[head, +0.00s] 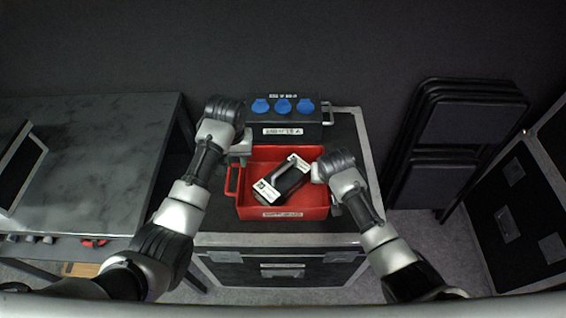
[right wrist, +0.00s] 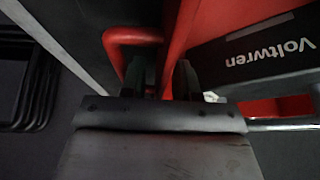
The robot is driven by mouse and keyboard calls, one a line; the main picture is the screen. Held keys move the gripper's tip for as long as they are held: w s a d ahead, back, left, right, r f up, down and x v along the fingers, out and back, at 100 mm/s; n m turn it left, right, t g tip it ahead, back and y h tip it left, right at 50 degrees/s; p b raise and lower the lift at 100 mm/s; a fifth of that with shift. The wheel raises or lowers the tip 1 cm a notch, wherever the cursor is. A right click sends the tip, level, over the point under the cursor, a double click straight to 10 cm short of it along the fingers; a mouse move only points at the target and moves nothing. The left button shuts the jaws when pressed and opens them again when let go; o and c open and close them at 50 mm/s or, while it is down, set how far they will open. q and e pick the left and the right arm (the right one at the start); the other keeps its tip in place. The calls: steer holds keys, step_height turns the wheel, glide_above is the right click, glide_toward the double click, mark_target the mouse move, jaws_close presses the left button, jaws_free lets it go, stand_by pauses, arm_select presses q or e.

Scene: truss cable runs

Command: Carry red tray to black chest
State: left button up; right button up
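The red tray (head: 284,212) sits level on top of the black chest (head: 345,150). A black case with white ends (head: 284,180) lies slantwise in it; in the right wrist view its dark side (right wrist: 255,55) reads "Voltwren". My left gripper (head: 240,158) is at the tray's back left corner, by the left handle (head: 230,182); its fingers are too small to read. My right gripper (head: 322,172) is at the tray's right side.
A black box with blue sockets (head: 284,107) stands on the chest behind the tray. A grey marbled table (head: 95,150) is on the left. Folded black chairs (head: 455,140) lean at the right, and another black chest (head: 520,205) stands at far right.

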arm_select(q)
steer(key=shift+r, duration=0.5)
arm_select(e)
steer(key=shift+r, duration=0.2)
steer(key=v, duration=1.1)
steer(key=shift+s+r, duration=0.25)
